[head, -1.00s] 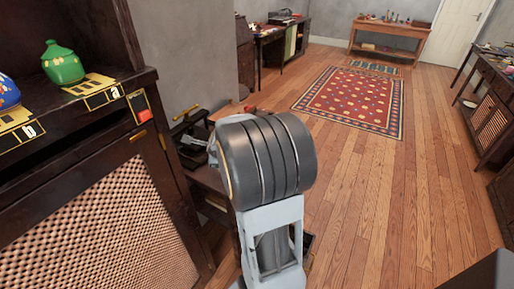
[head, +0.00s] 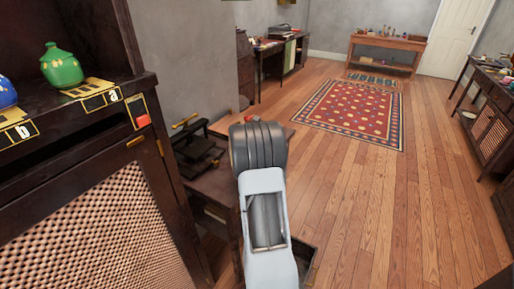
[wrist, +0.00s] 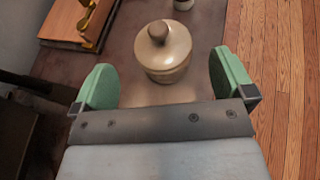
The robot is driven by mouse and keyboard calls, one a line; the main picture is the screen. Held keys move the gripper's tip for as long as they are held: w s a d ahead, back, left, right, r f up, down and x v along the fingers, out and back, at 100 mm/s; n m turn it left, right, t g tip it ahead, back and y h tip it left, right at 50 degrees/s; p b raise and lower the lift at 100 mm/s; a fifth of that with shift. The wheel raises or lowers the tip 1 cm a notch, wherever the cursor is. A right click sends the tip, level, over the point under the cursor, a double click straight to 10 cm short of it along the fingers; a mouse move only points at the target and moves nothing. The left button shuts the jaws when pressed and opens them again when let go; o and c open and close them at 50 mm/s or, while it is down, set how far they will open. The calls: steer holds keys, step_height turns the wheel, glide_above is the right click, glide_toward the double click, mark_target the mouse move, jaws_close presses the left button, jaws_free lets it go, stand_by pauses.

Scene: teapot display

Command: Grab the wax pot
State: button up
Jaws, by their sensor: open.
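A cream, rounded lidded pot (wrist: 165,62) with a brown knob on top, which looks like the wax pot, stands upright on a dark table top (wrist: 125,40) in the wrist view. My gripper (wrist: 163,75) is open, with its green fingers to the left and right of the pot's near side. I cannot see either finger touching it. In the head view my arm hides the pot and the gripper.
A wooden block with a brass piece (wrist: 85,22) lies left of the pot. In the head view a dark cabinet (head: 85,190) with a green teapot (head: 61,66) stands left. The wooden floor (head: 400,220) is open to the right.

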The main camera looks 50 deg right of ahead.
steer(key=shift+f+p+x, duration=0.15)
steer(key=shift+p+x, duration=0.1)
steer(key=shift+x, duration=1.55)
steer(key=shift+f+p+x, duration=0.1)
steer(key=shift+p+x, duration=0.15)
steer(key=shift+x, duration=1.55)
steer(key=shift+s, duration=0.1)
steer(key=shift+r, duration=0.1)
steer(key=c, duration=1.1)
steer(key=shift+o, duration=0.2)
steer(key=shift+r, duration=0.1)
